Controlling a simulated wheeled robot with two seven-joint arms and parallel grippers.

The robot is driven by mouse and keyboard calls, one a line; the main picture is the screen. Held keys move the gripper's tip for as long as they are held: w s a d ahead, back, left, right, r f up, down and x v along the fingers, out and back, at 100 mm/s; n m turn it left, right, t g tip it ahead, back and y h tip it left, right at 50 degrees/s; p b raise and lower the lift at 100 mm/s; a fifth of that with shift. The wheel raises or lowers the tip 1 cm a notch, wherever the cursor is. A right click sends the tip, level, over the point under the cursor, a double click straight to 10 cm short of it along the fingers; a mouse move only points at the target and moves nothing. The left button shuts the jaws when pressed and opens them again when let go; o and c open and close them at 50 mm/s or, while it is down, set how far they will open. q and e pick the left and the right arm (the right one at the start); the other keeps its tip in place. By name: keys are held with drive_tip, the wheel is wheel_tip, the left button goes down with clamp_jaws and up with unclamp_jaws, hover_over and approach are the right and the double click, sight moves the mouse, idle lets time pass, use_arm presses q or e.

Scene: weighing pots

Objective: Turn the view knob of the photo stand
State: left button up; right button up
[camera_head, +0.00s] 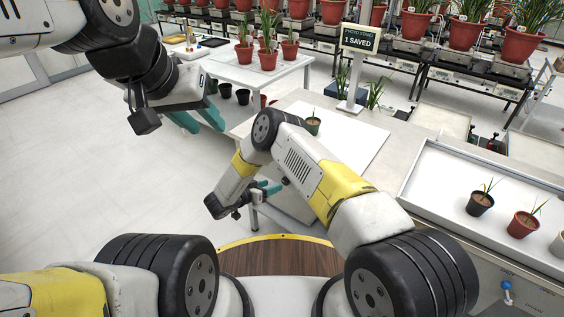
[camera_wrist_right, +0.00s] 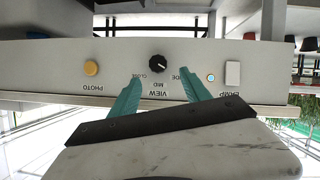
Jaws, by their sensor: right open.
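The black view knob (camera_wrist_right: 157,64) is on the grey front panel of the photo stand in the right wrist view, where the lettering appears upside down. My right gripper (camera_wrist_right: 160,75) is open, with one teal finger on each side below the knob. Its fingers look apart from the knob; the exact gap is unclear. In the head view my right gripper (camera_head: 267,189) is at the stand's near edge, and the knob is hidden. My left gripper (camera_head: 198,117) is open and empty over the floor. The photo stand's display (camera_head: 360,39) reads "1 SAVED".
A yellow photo button (camera_wrist_right: 91,68) and a white lamp switch (camera_wrist_right: 232,73) flank the knob. A tray (camera_head: 432,185) with several pots is at right.

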sight(284, 182)
drive_tip(key=x, duration=0.7)
drive_tip(key=shift+w+d+f, duration=0.15)
drive_tip(key=shift+d+f, duration=0.15)
drive_tip(key=shift+f, duration=0.05)
clamp_jaws()
